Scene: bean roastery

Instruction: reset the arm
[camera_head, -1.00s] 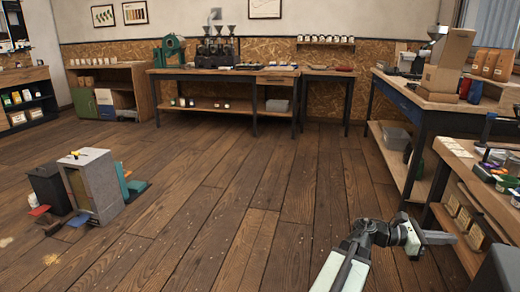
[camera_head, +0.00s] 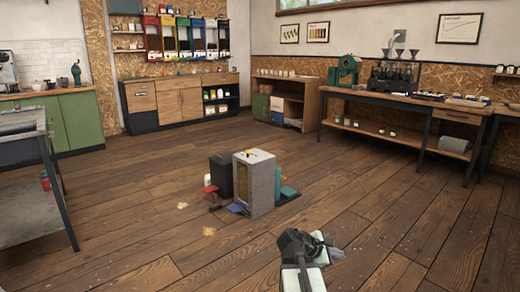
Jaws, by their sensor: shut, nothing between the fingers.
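My arm (camera_head: 300,246) rises from the bottom edge of the head view, right of the middle. My gripper (camera_head: 338,255) is a small grey tip at the right of the pale wrist part, pointing right and partly hidden by it. It is shut and holds nothing. It is over bare floor, apart from any furniture.
A grey cabinet (camera_head: 262,190) and a dark bin (camera_head: 220,176) stand on the floor ahead. A metal table (camera_head: 30,195) is at the left. A long workbench (camera_head: 400,98) stands at the back right. Open floor (camera_head: 400,220) lies to the right.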

